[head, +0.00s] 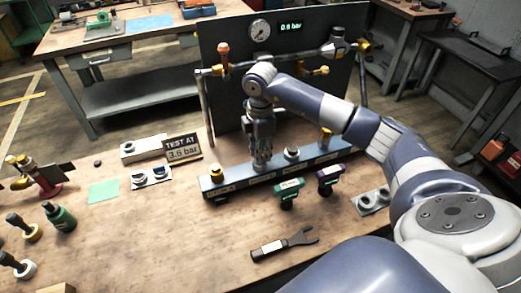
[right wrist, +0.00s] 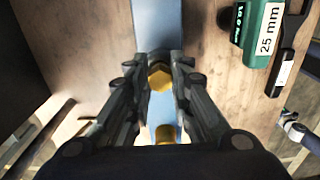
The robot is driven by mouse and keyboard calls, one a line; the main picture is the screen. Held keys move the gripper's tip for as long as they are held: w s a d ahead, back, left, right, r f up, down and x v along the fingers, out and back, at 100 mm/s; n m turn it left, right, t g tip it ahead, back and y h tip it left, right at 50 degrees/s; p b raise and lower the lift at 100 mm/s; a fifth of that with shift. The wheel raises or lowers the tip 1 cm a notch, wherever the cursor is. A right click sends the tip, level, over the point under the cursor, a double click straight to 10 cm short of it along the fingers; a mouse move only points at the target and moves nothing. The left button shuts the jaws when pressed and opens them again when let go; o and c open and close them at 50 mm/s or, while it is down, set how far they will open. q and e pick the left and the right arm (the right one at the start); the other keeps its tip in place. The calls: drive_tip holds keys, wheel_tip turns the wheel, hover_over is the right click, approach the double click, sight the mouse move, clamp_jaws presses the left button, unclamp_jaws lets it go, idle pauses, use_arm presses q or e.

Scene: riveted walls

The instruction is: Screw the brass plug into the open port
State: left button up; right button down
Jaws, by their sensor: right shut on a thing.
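My right gripper (head: 262,160) points straight down over the second position from the left of the blue-grey manifold bar (head: 243,182). In the right wrist view its fingers (right wrist: 158,85) are closed around a hexagonal brass plug (right wrist: 160,78). The head view hides the plug behind the fingers, so I cannot tell how deep it sits. The port under it is hidden too. My left gripper is not in view.
An open-ended wrench (head: 284,243) lies in front. A gauge panel (head: 290,75) with pipes rises behind; its display reads 0.6 bar. A sign (head: 183,148) says "TEST AT 3.6 bar".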

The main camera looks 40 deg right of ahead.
drive_tip(key=shift+f, duration=0.3)
drive_tip(key=c, duration=1.4)
unclamp_jaws()
drive_tip(key=shift+o, duration=0.2)
wheel_tip(320, 180, up, 12)
